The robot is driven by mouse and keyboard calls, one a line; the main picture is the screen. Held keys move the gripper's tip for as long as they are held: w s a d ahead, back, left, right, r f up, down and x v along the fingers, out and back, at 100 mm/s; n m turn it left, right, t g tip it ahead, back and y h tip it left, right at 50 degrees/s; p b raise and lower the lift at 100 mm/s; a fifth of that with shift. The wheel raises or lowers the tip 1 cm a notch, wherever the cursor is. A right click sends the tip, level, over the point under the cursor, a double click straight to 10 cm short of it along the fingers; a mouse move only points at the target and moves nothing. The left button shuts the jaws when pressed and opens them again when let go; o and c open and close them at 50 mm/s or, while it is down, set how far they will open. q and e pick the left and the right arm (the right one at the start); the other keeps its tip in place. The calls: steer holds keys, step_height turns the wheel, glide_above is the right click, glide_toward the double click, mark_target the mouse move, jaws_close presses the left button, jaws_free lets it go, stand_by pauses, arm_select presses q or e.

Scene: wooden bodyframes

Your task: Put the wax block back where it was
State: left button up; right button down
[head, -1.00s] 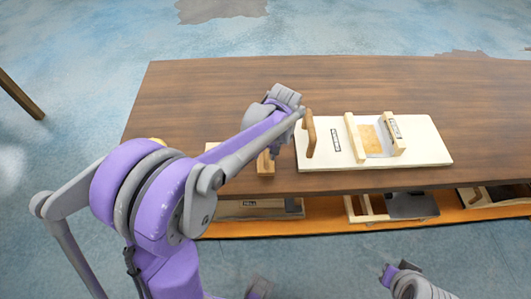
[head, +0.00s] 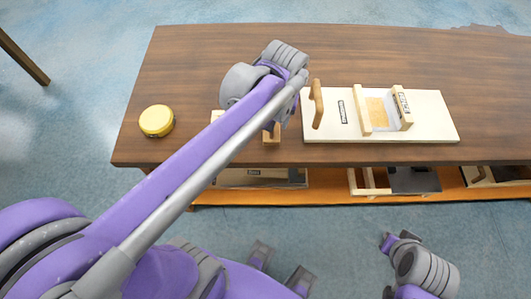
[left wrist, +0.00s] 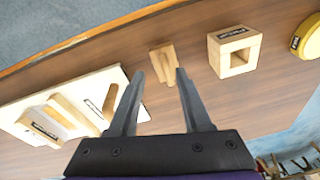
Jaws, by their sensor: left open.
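I cannot tell for sure which thing is the wax block. A round yellow piece (head: 156,120) with a dark label lies at the table's left end; it also shows in the left wrist view (left wrist: 308,36). A tan square (head: 376,111) lies on the pale board (head: 432,125) between two wooden bars. My left gripper (left wrist: 158,75) is open and empty above the table, its fingers over the area by a small wooden piece (left wrist: 161,60) and the board. In the head view my left arm hides its fingers.
A labelled hollow wooden block (left wrist: 235,50) stands on the table (head: 210,60), mostly behind my left arm in the head view. The board carries an upright handle (head: 317,103). A lower shelf (head: 325,192) holds more wooden pieces. The table's back half is clear.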

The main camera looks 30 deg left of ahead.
arm_select(q)
steer(key=s+d+f+m+t, duration=0.1)
steer(key=s+f+m+t, duration=0.1)
steer(key=s, duration=0.3)
steer(key=s+d+f+m+t+h, duration=0.1)
steer(key=s+d+f+t, duration=0.1)
steer(key=s+f, duration=0.2)
steer(key=shift+s+f+m, duration=0.25)
steer(key=shift+s+m, duration=0.15)
steer(key=shift+s, duration=0.55)
steer(key=shift+w+r+p, duration=0.25)
steer(key=shift+r+p, duration=0.3)
steer(key=shift+r, duration=0.15)
